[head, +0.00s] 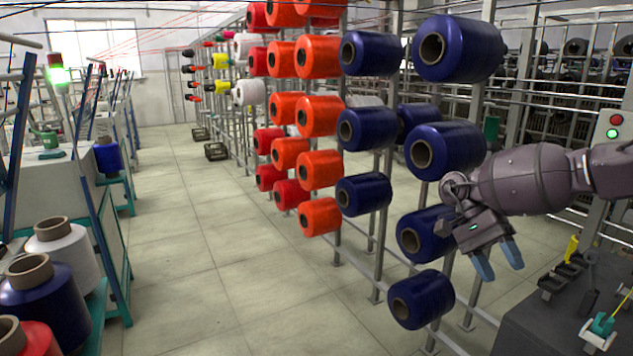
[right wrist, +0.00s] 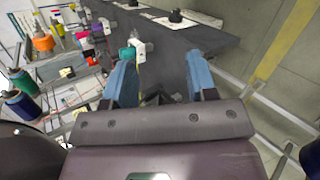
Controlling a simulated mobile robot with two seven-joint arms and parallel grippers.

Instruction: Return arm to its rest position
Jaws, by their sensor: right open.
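My right gripper (head: 498,263) hangs at the right of the head view, in front of the rack of blue bobbins. Its two blue fingers point down and stand apart with nothing between them. In the right wrist view the gripper (right wrist: 160,85) is also open and empty, with a dark table surface beyond the fingers. My right arm comes in from the right edge, above the dark table. My left gripper is in neither view.
Blue bobbins (head: 445,151) and red-orange bobbins (head: 319,115) hang on a metal rack. A dark table (head: 540,325) at lower right holds small tools, including a green-handled one (head: 603,324). More bobbins (head: 62,252) stand at the left.

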